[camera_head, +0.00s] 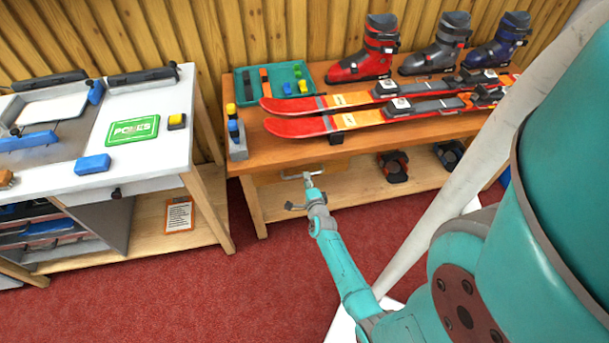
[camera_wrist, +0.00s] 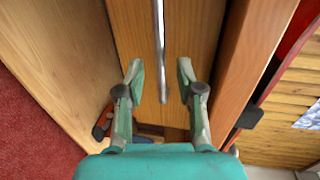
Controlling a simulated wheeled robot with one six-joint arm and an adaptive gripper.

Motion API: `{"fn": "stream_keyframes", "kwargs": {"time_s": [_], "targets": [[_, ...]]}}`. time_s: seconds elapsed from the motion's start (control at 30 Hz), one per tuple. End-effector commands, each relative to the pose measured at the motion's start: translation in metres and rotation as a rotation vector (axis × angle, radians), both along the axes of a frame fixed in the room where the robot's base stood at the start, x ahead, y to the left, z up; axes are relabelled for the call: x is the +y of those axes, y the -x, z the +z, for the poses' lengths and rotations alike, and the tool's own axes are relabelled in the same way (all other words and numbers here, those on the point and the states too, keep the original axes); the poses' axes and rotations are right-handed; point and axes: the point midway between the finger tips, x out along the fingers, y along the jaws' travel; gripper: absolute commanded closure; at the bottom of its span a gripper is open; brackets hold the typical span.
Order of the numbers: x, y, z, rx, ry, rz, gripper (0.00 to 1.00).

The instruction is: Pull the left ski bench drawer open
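The left drawer of the ski bench sits under the wooden bench top; part of its front (camera_head: 268,179) shows behind my gripper. The drawer looks shut. In the wrist view, the drawer front (camera_wrist: 192,35) fills the middle and carries a grey bar handle (camera_wrist: 158,45). My gripper (camera_wrist: 160,80) is open, with one finger on each side of the handle's end. Gaps show between the handle and both fingers. In the head view, my gripper (camera_head: 308,186) is at the drawer front, and it hides part of the handle.
Red skis (camera_head: 300,126) lie on the bench top (camera_head: 275,152), with ski boots (camera_head: 365,60) and a green tray (camera_head: 250,85) behind. Bindings (camera_head: 394,168) lie on the lower shelf. A white-topped table (camera_head: 60,170) stands to the left. Red carpet is clear in front.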

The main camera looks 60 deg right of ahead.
Motion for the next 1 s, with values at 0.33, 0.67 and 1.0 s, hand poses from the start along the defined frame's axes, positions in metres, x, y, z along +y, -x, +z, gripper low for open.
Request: {"fn": "stream_keyframes", "kwargs": {"time_s": [0.33,0.67,1.0], "targets": [[-0.026,-0.023,-0.007,0.001,0.001,0.0,0.63],[-0.029,-0.025,-0.008,0.001,0.001,0.001,0.63],[-0.029,-0.025,-0.008,0.001,0.001,0.001,1.0]]}}
